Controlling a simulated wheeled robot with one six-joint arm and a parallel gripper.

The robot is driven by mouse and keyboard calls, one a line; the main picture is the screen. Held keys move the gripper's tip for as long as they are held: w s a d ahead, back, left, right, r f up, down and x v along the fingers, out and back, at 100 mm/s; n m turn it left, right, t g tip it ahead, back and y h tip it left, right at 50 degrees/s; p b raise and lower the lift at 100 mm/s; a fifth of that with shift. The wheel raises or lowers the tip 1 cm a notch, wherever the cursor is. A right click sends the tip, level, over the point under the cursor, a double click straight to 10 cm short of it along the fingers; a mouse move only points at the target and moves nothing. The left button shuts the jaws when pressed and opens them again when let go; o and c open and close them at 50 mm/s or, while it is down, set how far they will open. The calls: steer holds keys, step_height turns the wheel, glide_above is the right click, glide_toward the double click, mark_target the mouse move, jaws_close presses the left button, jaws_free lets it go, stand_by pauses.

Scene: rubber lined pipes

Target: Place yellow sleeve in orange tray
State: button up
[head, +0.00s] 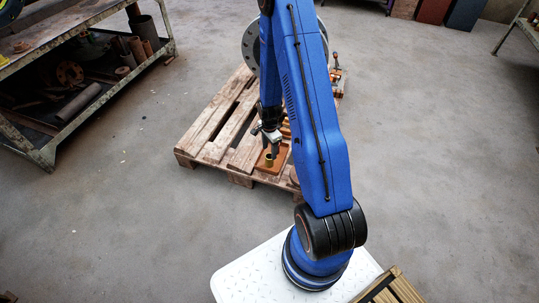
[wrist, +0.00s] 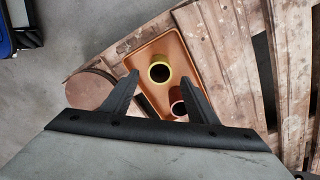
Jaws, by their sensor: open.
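The orange tray (wrist: 182,48) lies on the wooden pallet, and it also shows in the head view (head: 261,167). The yellow sleeve (wrist: 159,71) stands upright inside the tray, with its open end facing my wrist camera. It shows small in the head view (head: 269,161). A reddish-brown sleeve (wrist: 178,107) is also in the tray, partly hidden by my right finger. My gripper (wrist: 163,80) is open above the tray, its fingertips to either side of the yellow sleeve and apart from it in the picture. In the head view my gripper (head: 270,147) is just above the tray.
The wooden pallet (head: 214,124) also bears a large grey flange (head: 250,45) at the back. A round brown disc (wrist: 90,88) is left of the tray. A shelf rack (head: 105,25) with pipes stands at left. The concrete floor around the pallet is clear.

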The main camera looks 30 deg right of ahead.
step_height(320, 180, up, 6)
step_height(320, 180, up, 16)
steer(key=n+t, duration=0.1)
steer(key=n, duration=0.3)
glide_above(269, 156)
steer(key=s+a, duration=0.2)
steer(key=a, duration=0.2)
steer(key=s+a+r+n+t, duration=0.1)
steer(key=s+a+r+n, duration=0.15)
steer(key=r, duration=0.45)
steer(key=s+a+r+n, duration=0.2)
steer(key=s+r, duration=0.2)
steer(key=r, duration=0.3)
steer(key=s+a+r+n+t, duration=0.1)
steer(key=s+a+r+n, duration=0.1)
steer(key=s, duration=0.5)
steer(key=s+a+r+n+t, duration=0.1)
steer(key=s+a+r+n, duration=0.1)
steer(key=s+r+n, duration=0.2)
steer(key=s+a+r+n, duration=0.2)
steer(key=s+r+n, duration=0.1)
steer(key=s+r, duration=0.4)
steer(key=s, duration=0.3)
steer(key=shift+s+a+t, duration=0.2)
steer(key=shift+a+t, duration=0.05)
steer(key=shift+t, duration=0.15)
steer(key=shift+d+n, duration=0.1)
steer(key=shift+n, duration=0.15)
